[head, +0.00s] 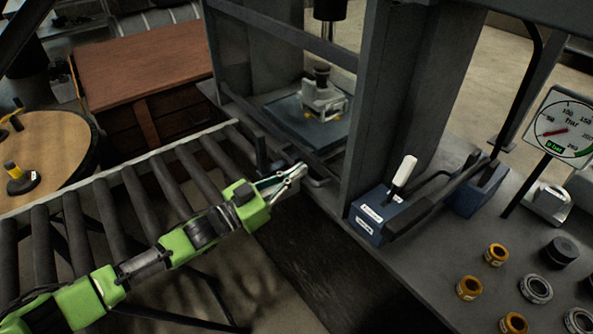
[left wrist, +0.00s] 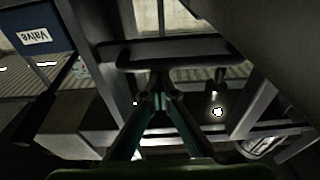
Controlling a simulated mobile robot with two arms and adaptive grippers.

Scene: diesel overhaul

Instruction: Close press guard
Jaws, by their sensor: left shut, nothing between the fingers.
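The press (head: 385,90) has dark grey uprights, with a ram (head: 329,10) above a bed plate (head: 290,118). A grey metal part with a dark piece on top (head: 322,98) sits on the plate. The guard (head: 290,38) shows as grey bars across the press front; I cannot tell how far it is open. A dark handle bar (head: 318,182) shows low on the press front, and a bar that looks like it crosses the left wrist view (left wrist: 180,52). My left gripper (head: 302,169) is shut and empty beside this handle; its fingertips (left wrist: 160,92) point toward the bar. Contact is unclear.
A roller conveyor (head: 110,205) lies left of the press. A blue valve box with a white-knobbed lever (head: 372,212), a pump lever (head: 440,200) and a gauge (head: 563,128) stand to the right. Several rings and bushings (head: 497,254) lie on the right bench.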

